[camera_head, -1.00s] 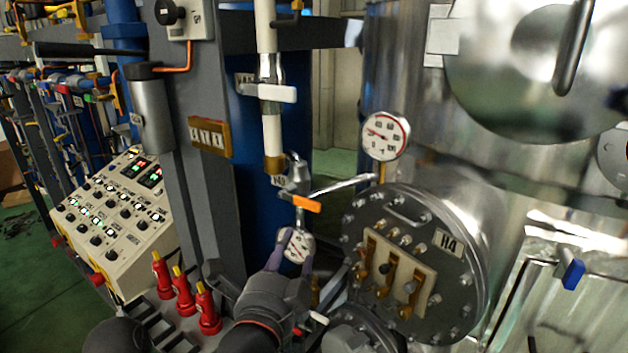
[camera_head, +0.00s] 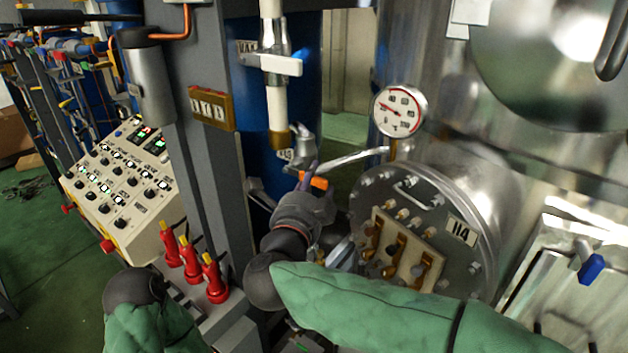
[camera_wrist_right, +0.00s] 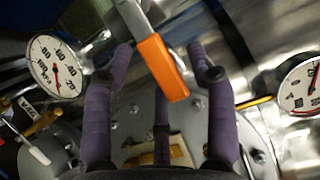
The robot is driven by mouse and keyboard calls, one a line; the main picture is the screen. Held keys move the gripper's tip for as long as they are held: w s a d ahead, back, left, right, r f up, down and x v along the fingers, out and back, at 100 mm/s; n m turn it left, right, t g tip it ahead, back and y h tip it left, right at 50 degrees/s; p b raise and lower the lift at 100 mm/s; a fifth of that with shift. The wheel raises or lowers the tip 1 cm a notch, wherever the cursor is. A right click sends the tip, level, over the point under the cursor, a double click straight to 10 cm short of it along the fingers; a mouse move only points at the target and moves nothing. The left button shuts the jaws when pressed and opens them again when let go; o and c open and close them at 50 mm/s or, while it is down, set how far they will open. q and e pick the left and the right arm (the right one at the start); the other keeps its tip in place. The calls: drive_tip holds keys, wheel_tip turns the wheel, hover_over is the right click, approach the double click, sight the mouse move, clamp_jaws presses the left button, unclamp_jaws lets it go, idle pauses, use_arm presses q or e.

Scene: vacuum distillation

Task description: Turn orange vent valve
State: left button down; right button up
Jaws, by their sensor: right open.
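The orange vent valve handle (camera_head: 314,182) sits on a metal pipe fitting below the white pipe, left of the large round flange. In the right wrist view the orange handle (camera_wrist_right: 163,68) hangs from a grey metal stem. My right gripper (camera_head: 305,178) is at the handle in the head view and partly hides it. In the wrist view its purple fingers (camera_wrist_right: 160,60) are spread, with the handle between them. I see no clear contact.
A pressure gauge (camera_head: 399,111) and a bolted flange (camera_head: 365,200) stand right of the valve. Red posts (camera_head: 192,258) and a control panel (camera_head: 118,180) are at left. A white-handled valve (camera_head: 281,64) is above. Another gauge (camera_wrist_right: 55,66) shows close in the wrist view.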

drive_tip(key=shift+w+d, duration=0.15)
drive_tip(key=shift+w, duration=0.35)
drive_tip(key=shift+s, duration=0.1)
